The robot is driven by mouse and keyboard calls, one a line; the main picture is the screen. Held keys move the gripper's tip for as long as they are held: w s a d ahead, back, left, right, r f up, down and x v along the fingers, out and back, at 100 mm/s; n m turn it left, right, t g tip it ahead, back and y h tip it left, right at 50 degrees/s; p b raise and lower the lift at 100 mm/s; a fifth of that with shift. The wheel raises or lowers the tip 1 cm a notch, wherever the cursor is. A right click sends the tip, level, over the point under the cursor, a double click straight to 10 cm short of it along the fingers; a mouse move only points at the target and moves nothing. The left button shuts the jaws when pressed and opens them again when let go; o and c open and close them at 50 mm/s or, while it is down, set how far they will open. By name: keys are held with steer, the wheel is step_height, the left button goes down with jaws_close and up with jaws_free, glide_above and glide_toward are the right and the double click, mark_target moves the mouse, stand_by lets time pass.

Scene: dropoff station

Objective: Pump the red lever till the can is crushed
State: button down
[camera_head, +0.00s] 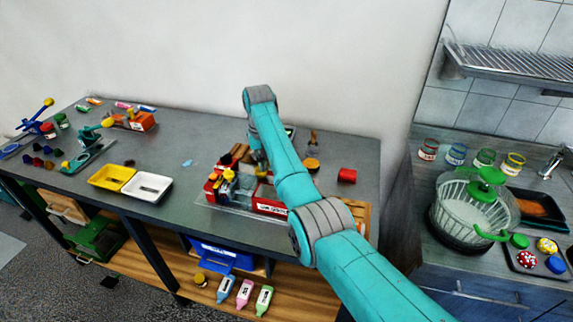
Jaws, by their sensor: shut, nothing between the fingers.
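In the head view, a cluster of red, grey and wooden pieces stands on a clear base plate (237,213) at the middle of the grey table. A red part (210,187) shows at its left side, but I cannot tell whether it is the lever. I cannot make out the can. My teal arm reaches up from the lower right, bends over and comes down at the cluster's back right. My gripper cannot be made out; my arm and the clutter hide that spot. A red cylinder-like piece (347,175) stands apart on the right.
Yellow (112,177) and white (148,187) trays lie left of the cluster. Small devices and an orange box (143,121) stand farther left. A sink counter with a salad spinner (474,208) and jars is at right. The table behind the trays is mostly clear.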

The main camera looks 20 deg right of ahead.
step_height(320, 180, up, 8)
steer(key=shift+s+d+f, duration=0.2)
steer(key=shift+s+d, duration=0.05)
steer(key=shift+d, duration=0.1)
stand_by(0.4)
steer(key=shift+f, duration=0.2)
steer(key=shift+w+a+f, duration=0.1)
steer(key=shift+a+f, duration=0.05)
steer(key=shift+f, duration=0.5)
steer(key=shift+w+a+f, duration=0.1)
steer(key=shift+a+f, duration=0.05)
steer(key=shift+f, duration=0.55)
steer(key=shift+a+f, duration=0.1)
steer(key=shift+f, duration=1.35)
